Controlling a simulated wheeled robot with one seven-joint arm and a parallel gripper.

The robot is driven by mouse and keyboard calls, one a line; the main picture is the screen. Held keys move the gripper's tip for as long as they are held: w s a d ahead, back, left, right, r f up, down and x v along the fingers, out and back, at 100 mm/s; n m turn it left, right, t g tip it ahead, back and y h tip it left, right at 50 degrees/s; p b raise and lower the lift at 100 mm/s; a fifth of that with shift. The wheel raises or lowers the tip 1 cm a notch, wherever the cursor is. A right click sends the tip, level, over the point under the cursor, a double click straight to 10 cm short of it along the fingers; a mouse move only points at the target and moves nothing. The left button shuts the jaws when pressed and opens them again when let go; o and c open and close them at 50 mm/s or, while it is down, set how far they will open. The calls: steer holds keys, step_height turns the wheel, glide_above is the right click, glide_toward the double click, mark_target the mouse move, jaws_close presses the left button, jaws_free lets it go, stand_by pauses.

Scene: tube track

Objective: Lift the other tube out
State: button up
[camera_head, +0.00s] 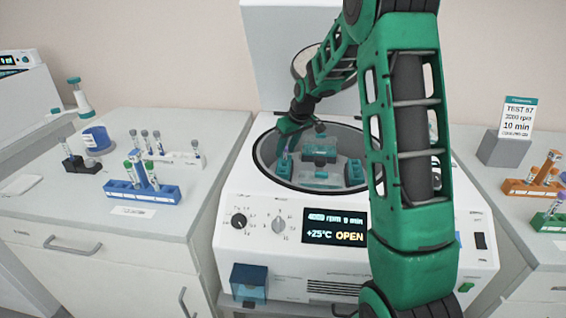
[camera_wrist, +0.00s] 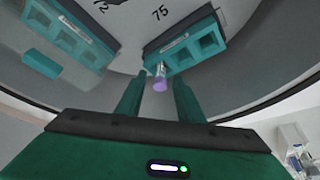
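A tube with a purple cap (camera_wrist: 160,84) stands at the near edge of a teal bucket (camera_wrist: 207,43) in the wrist view. Its cap lies between my gripper's fingertips (camera_wrist: 159,78), with a gap on each side. My gripper is open. In the head view my gripper (camera_head: 287,147) reaches down into the left side of the open centrifuge's bowl. The tube (camera_head: 284,156) shows faintly there below the fingers. How deep it sits in the bucket cannot be told.
The centrifuge (camera_head: 225,210) has its lid (camera_head: 290,60) raised and its display (camera_head: 335,227) reads OPEN. Other teal buckets (camera_head: 354,172) are in the bowl. A blue rack with tubes (camera_head: 120,188) stands on the left counter. Orange (camera_head: 520,188) and green (camera_head: 548,221) racks stand at right.

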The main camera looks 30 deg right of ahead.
steer(key=shift+c, duration=0.7)
steer(key=c, duration=0.7)
step_height(320, 180, up, 10)
steer(key=shift+r, duration=0.1)
steer(key=shift+r, duration=2.25)
